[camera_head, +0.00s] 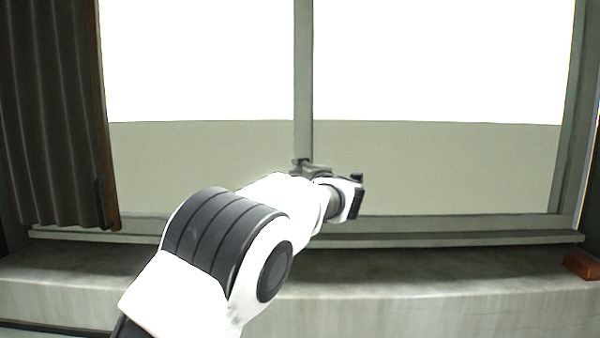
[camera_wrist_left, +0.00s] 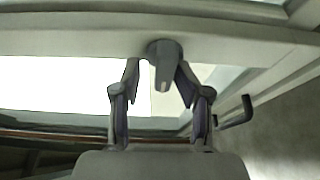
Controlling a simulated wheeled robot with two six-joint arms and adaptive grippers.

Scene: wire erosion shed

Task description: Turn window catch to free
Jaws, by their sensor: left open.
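The window catch (camera_wrist_left: 164,62) is a grey knob with a short tapered lever, mounted on the window's pale frame bar. My left gripper (camera_wrist_left: 158,78) is open, with one finger on each side of the lever in the left wrist view. Small gaps seem to show between the fingers and the lever; I cannot tell whether either touches. In the head view my left gripper (camera_head: 312,169) is at the window's central upright (camera_head: 303,80), where my arm and wrist largely hide the catch. My right gripper is not in view.
A dark pleated curtain (camera_head: 50,110) with a brown edge hangs at the left. The stone sill (camera_head: 430,270) is mostly bare, with a reddish-brown block (camera_head: 581,265) at its right end. A black bent piece (camera_wrist_left: 236,112) sits right of the fingers in the wrist view.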

